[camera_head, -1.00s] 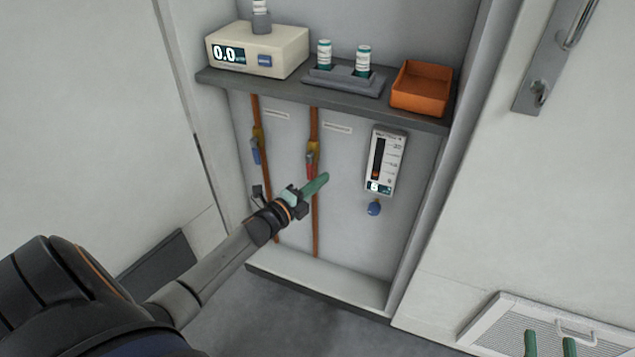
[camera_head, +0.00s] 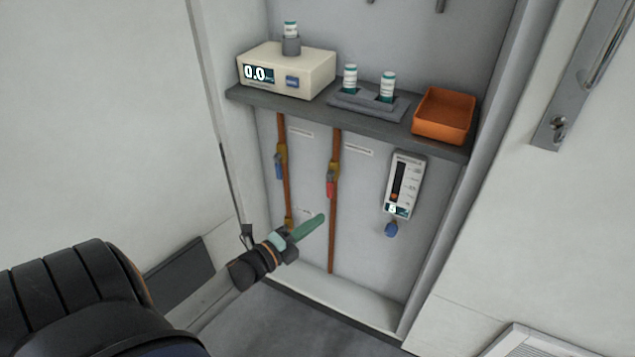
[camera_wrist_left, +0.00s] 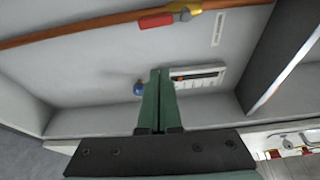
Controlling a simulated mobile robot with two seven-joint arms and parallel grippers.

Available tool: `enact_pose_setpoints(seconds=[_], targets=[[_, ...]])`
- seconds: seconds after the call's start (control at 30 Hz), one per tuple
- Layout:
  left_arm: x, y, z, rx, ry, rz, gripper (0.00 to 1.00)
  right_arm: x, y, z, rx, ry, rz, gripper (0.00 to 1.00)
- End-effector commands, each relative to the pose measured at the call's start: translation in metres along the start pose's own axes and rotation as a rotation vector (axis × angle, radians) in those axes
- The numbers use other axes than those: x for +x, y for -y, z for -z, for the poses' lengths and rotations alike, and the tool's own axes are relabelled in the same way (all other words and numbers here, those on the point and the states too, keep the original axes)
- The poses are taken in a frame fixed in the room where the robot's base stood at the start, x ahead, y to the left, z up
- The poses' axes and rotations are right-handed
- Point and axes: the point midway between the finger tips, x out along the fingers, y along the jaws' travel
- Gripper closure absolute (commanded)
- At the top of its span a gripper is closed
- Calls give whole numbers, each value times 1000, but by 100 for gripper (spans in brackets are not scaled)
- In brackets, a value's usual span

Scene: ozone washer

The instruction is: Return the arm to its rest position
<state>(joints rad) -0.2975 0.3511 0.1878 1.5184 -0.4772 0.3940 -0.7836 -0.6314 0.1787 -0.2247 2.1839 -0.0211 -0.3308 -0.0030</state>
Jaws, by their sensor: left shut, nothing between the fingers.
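My left gripper (camera_head: 309,226) is shut and empty, its green fingers pressed together in front of the lower part of the cabinet. In the left wrist view its fingertips (camera_wrist_left: 158,75) point toward the cabinet's back wall, just left of the white flow meter. My left arm comes in from the lower left. My right gripper is not in view.
A shelf (camera_head: 300,107) carries a white display box (camera_head: 288,70), a grey rack (camera_head: 368,104) with two vials and an orange tray (camera_head: 444,115). Below are two copper pipes with a blue valve (camera_head: 279,166) and a red valve (camera_head: 331,183), and a flow meter (camera_head: 404,184) with a blue knob (camera_head: 391,230).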

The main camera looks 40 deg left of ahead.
Motion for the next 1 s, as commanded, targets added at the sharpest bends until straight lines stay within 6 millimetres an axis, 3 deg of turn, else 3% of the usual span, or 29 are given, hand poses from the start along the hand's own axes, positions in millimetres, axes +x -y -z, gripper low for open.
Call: enact_pose_setpoints(seconds=[0.47, 0.57, 0.8, 1.0], targets=[[0, 0, 7, -35, 0, -5, 100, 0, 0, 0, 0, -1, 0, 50], [-5, -1, 31, -183, 4, -28, 100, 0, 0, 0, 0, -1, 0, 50], [-35, 3, 138, -869, 46, -183, 100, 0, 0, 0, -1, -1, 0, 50], [-66, 17, 211, -1338, 93, -338, 100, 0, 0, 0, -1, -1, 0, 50]])
